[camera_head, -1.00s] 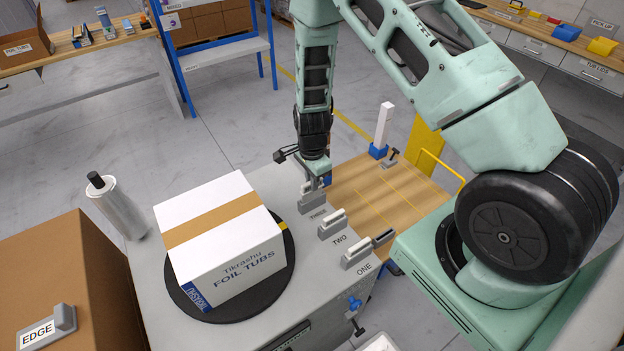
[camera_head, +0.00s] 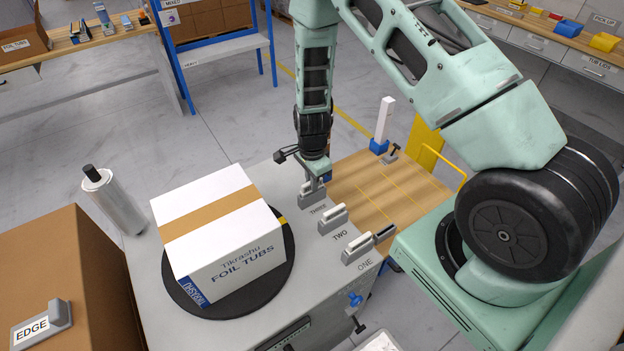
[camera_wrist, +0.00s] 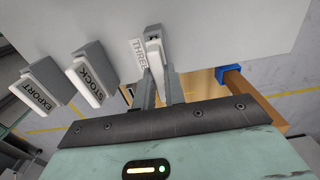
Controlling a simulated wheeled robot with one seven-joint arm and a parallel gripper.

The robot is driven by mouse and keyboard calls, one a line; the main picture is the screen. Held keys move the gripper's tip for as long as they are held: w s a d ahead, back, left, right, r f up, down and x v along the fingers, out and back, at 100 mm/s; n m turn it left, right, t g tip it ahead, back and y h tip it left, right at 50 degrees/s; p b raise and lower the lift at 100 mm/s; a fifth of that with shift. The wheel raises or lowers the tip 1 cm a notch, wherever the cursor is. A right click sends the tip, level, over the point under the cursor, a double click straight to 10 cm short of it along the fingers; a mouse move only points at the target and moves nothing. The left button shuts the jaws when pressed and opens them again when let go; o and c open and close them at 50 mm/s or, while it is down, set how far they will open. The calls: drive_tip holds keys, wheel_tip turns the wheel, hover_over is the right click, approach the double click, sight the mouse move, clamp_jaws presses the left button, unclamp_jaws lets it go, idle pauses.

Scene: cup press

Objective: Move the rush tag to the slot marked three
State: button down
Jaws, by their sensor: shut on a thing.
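My gripper (camera_head: 316,182) is at the slot marked THREE (camera_head: 312,199), the farthest of three grey holders on the grey top. In the wrist view my gripper (camera_wrist: 160,82) is shut on a white-faced tag (camera_wrist: 153,53), upright at that slot beside its THREE label (camera_wrist: 139,53). The tag's wording cannot be read, and how deep it sits cannot be told. A STOCK tag (camera_wrist: 87,81) stands in the middle slot, marked TWO (camera_head: 334,222). An EXPORT tag (camera_wrist: 36,89) stands in the slot marked ONE (camera_head: 357,251).
A white Foil Tubs carton (camera_head: 222,236) stands on a black turntable (camera_head: 283,265) left of the slots. A foil-like roll (camera_head: 118,206) stands farther left. An EDGE sign (camera_head: 35,327) sits on a brown box (camera_head: 75,265). A wooden surface (camera_head: 400,188) lies right of the slots.

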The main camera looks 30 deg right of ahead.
drive_tip(key=shift+f+b, duration=0.3)
drive_tip(key=shift+f, duration=0.2)
drive_tip(key=c, duration=1.4)
unclamp_jaws()
drive_tip(key=shift+r, duration=0.2)
wheel_tip(320, 180, up, 17)
drive_tip(key=b, duration=0.2)
drive_tip(key=shift+b, duration=0.35)
